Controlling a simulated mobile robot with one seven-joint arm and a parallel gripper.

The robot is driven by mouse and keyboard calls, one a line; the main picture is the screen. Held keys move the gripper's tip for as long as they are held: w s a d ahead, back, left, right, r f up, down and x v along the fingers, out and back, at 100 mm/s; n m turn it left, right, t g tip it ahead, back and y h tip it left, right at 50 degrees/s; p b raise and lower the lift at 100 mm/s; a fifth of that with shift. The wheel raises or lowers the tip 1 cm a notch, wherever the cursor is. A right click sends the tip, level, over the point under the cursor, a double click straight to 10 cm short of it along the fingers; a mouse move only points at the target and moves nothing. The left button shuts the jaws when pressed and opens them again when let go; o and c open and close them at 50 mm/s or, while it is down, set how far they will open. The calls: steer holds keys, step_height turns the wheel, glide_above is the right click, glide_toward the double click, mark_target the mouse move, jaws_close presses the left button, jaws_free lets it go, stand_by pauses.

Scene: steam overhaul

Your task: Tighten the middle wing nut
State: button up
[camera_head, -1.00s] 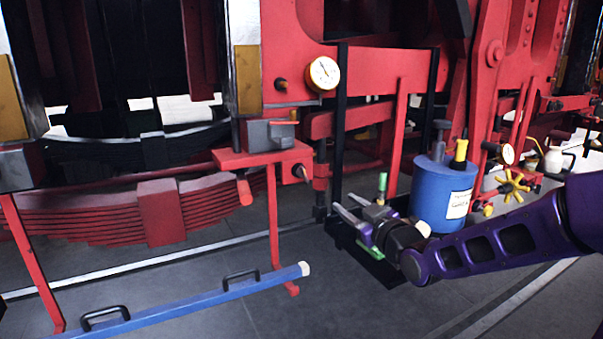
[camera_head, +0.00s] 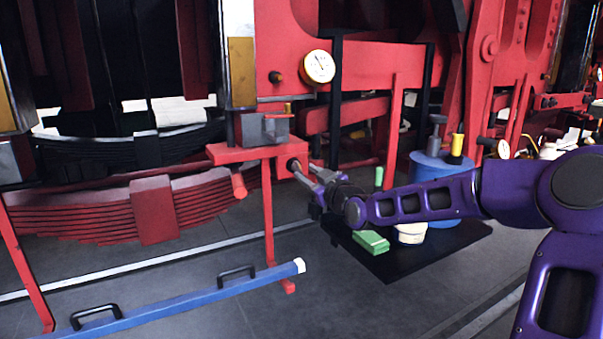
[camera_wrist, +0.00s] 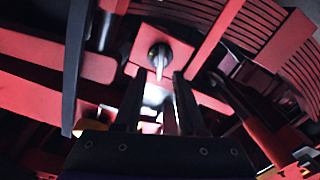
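A small dark round fitting (camera_head: 293,165) with a pale end sticks out of the right side of a red bracket (camera_head: 228,153). In the wrist view a metal stud-like fitting (camera_wrist: 158,56) stands on a red plate (camera_wrist: 176,38), ahead of my fingers. I cannot tell whether either fitting is the middle wing nut; no wings are clear. My gripper (camera_head: 303,169) is at the bracket's right side, close to the dark fitting. In the wrist view my gripper (camera_wrist: 157,82) points at the stud; contact cannot be told.
A grey block (camera_head: 262,129) sits on the bracket. A white gauge (camera_head: 318,67) is above. A black tray (camera_head: 440,248) holds a blue can (camera_head: 428,168) and a green block (camera_head: 371,242). A blue bar (camera_head: 190,297) with handles lies low in front. Dark posts stand close by.

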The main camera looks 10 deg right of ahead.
mark_target(301, 169)
steer(key=shift+x, duration=1.85)
jaws_close()
